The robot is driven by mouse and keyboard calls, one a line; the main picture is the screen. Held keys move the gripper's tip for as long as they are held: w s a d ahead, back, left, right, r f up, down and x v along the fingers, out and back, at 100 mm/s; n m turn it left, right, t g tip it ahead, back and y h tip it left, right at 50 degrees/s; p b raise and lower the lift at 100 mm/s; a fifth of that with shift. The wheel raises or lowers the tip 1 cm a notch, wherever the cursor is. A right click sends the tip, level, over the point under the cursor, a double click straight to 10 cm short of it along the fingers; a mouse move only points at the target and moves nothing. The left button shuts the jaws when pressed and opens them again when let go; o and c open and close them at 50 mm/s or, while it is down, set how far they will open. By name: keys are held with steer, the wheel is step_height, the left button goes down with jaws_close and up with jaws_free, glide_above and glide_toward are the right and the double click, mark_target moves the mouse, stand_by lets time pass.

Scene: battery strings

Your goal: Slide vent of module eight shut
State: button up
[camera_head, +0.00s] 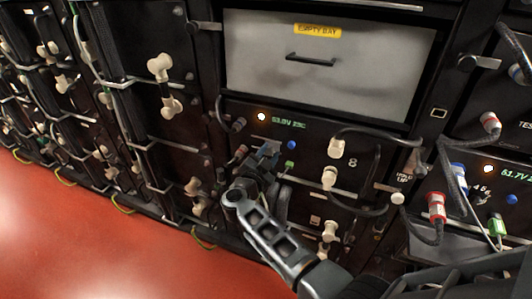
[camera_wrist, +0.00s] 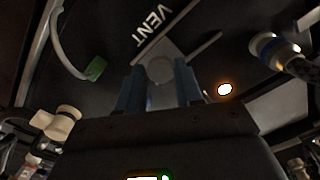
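Module eight (camera_head: 300,172) is the dark front below the empty bay, with a white "8" and a lit readout. My gripper (camera_head: 264,153) is at its left half and hides part of that front. In the wrist view the vent slide (camera_wrist: 203,47) is a grey bar with a round knob (camera_wrist: 160,69), beside the word VENT. My gripper's two blue fingers (camera_wrist: 160,82) stand apart, one on each side of the knob. The knob about fills the gap at the fingertips; I cannot tell whether they press on it. The vent opening itself is not clearly visible.
A green plug (camera_wrist: 96,68) on a grey cable and an orange-lit lamp (camera_wrist: 225,89) flank the vent. Cream connectors (camera_head: 329,178) with black cables are on the right of the module. The empty bay drawer (camera_head: 380,75) is above. Red floor (camera_head: 60,230) is open at left.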

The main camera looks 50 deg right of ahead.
steer(key=o, duration=0.4)
steer(key=shift+s+d, duration=0.1)
steer(key=shift+v, duration=3.9)
